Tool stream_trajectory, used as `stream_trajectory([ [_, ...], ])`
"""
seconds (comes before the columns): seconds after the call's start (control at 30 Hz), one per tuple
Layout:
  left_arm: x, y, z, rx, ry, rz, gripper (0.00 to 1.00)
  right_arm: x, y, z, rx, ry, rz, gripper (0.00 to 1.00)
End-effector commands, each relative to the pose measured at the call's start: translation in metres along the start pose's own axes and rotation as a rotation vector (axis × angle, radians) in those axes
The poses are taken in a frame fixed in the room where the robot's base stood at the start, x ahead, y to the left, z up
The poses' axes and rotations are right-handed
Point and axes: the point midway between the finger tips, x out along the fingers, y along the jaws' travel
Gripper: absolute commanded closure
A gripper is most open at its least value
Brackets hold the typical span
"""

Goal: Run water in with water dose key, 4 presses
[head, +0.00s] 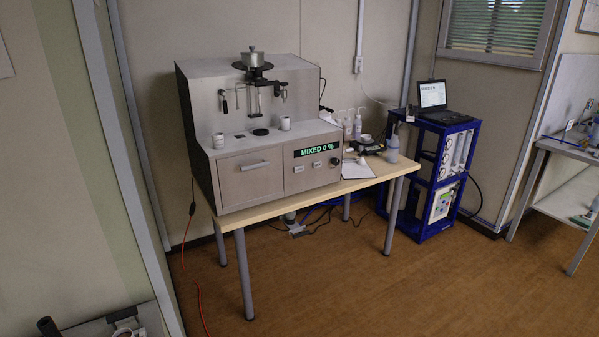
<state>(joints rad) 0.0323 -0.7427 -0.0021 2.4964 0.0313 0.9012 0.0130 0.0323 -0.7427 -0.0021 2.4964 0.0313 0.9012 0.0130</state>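The soil analyser (262,130) is a grey metal box standing on a wooden-topped table. Its front display (318,148) reads "MIXED 0 %" in green. Below the display are small keys (317,164) and a dark round knob (334,161). The key labels are too small to read, so I cannot tell which is the water dose key. A drawer (252,175) with a bar handle is shut at the left of the front. A metal cup (253,58) sits on top of the upright mechanism. Neither of my grippers is in view.
The table (290,205) also bears bottles (357,126), a paper sheet (356,169) and small items right of the analyser. A blue rack (432,180) with a laptop (434,97) stands further right. A red cable (186,275) runs down at left. The floor in front is clear.

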Motion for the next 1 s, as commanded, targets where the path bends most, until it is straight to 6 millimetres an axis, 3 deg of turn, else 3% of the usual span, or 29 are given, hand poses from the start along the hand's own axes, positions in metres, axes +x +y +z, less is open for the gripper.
stream_trajectory([
  [0.03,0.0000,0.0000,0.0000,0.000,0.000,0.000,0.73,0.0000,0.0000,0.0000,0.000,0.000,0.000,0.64],
  [0.27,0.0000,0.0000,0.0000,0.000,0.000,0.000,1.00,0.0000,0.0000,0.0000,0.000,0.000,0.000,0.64],
  [1.0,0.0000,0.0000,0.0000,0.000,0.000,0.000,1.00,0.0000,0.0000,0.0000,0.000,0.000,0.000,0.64],
])
